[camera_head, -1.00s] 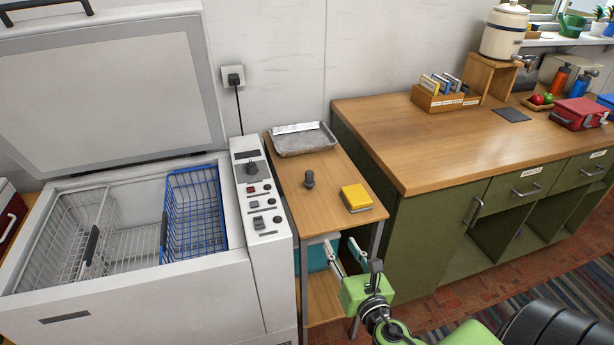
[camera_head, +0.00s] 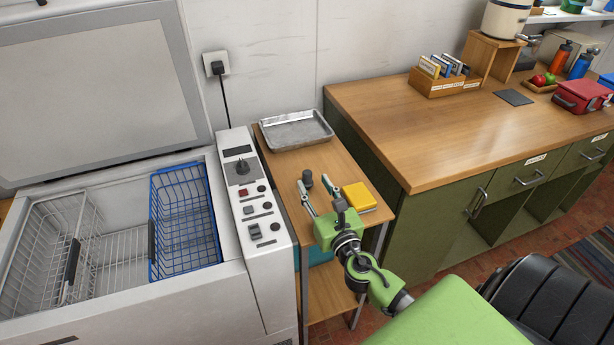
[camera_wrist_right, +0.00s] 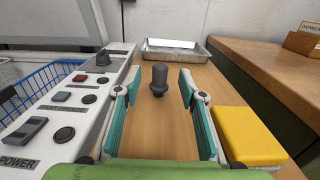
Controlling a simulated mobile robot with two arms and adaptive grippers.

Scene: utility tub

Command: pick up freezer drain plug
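The freezer drain plug, a small dark grey knobbed plug (camera_head: 307,178), stands upright on the narrow wooden side table (camera_head: 283,165) beside the freezer. My right gripper (camera_head: 318,193) is open just in front of the plug, low over the table. In the right wrist view the plug (camera_wrist_right: 159,79) stands between and beyond the teal-padded fingers (camera_wrist_right: 158,98), with space on both sides and no visible contact. My left gripper is not in view.
A metal tray (camera_head: 296,130) sits at the table's back. The open freezer's control panel (camera_head: 254,215) rises on the left; a wooden counter (camera_head: 440,125) stands on the right.

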